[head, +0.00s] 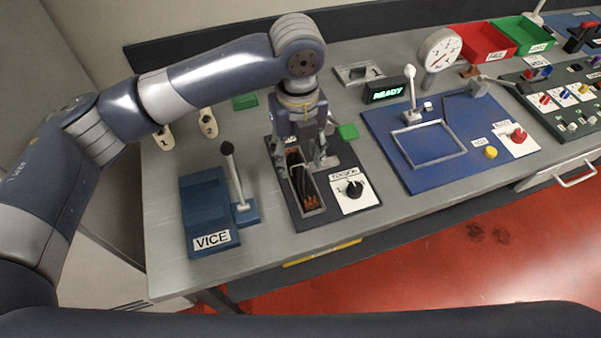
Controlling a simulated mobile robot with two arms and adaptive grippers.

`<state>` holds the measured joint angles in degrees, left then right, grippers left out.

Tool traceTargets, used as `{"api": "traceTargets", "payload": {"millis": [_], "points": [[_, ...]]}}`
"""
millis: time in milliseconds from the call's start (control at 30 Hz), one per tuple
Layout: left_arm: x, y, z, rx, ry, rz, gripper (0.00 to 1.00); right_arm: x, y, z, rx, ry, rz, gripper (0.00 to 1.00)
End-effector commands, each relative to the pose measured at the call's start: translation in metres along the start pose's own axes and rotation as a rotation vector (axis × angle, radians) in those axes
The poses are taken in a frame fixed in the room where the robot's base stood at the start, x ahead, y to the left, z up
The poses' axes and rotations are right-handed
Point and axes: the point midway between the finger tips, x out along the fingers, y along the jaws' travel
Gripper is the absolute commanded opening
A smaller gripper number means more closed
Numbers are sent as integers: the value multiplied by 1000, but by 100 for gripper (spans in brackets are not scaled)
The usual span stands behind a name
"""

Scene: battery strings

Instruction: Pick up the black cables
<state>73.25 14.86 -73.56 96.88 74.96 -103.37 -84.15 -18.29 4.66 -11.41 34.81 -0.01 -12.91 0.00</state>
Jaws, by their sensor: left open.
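Dark cables (300,184) lie in a narrow open tray (323,205) on a dark base plate near the middle of the bench. Reddish-brown ends show at the front of the tray; it is hard to tell the black cables apart from the rest. My left gripper (305,163) is directly over the back part of the tray, pointing down, with its fingers open. It hides the rear of the tray. I cannot tell whether the fingertips touch the cables. My right gripper is not in view.
A blue vice (207,205) with an upright lever (236,180) stands left of the tray. A knob panel (353,191) is just right. Further right are a blue board (388,140), a gauge (440,50), and red (482,43) and green (523,34) bins. The bench's front left is clear.

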Motion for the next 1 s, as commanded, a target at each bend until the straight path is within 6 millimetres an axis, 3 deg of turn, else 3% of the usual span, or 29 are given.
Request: {"api": "traceTargets", "payload": {"millis": [300,600,800,1000], "points": [[43,-3,2,0,1,2,48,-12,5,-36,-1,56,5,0],[48,-3,3,1,-1,1,48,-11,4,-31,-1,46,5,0],[48,-3,3,1,-1,1,3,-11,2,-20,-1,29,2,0],[47,-4,3,1,-1,0,0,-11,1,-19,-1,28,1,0]]}}
